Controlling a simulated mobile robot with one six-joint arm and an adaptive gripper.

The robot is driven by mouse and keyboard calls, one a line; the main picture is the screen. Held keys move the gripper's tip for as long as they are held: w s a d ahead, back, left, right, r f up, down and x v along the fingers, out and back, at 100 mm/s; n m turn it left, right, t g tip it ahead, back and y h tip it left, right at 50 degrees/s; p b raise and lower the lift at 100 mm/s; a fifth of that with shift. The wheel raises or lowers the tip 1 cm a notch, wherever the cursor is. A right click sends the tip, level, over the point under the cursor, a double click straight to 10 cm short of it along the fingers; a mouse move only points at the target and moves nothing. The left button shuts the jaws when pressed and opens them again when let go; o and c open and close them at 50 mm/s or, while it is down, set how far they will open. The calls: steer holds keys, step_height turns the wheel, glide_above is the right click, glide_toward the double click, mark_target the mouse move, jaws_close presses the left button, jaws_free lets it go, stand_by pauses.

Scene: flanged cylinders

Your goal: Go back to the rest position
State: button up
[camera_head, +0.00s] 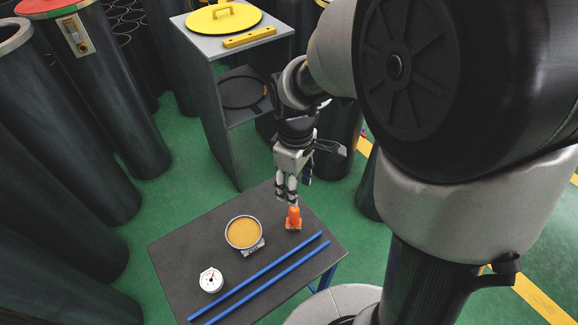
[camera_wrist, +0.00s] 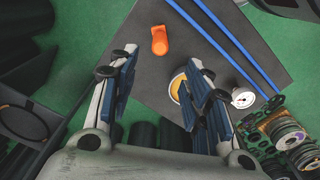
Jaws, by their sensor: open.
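My gripper (camera_head: 285,192) hangs over the back right part of a dark table (camera_head: 190,257), fingers pointing down. In the wrist view the two fingers of my gripper (camera_wrist: 160,80) stand apart with nothing between them. An orange object (camera_head: 293,218) stands on the table just below and beside the fingertips in the head view. It also shows in the wrist view (camera_wrist: 159,40), beyond the fingertips. I cannot tell the exact height of the fingers above the table.
A round orange-topped container (camera_head: 243,232), a white dial gauge (camera_head: 211,280) and two blue rods (camera_head: 262,275) lie on the table. A grey shelf stand (camera_head: 222,120) with a yellow lid (camera_head: 223,18) stands behind. Tall dark cylinders (camera_head: 110,100) crowd the left. Green floor (camera_head: 185,185) is free between.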

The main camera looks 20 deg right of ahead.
steer(key=s+r+m+t, duration=0.4)
steer(key=s+r+m, duration=0.4)
steer(key=s+r, duration=0.5)
steer(key=shift+s+m+t, duration=0.3)
steer(key=shift+s+m, duration=0.1)
steer(key=shift+s, duration=0.6)
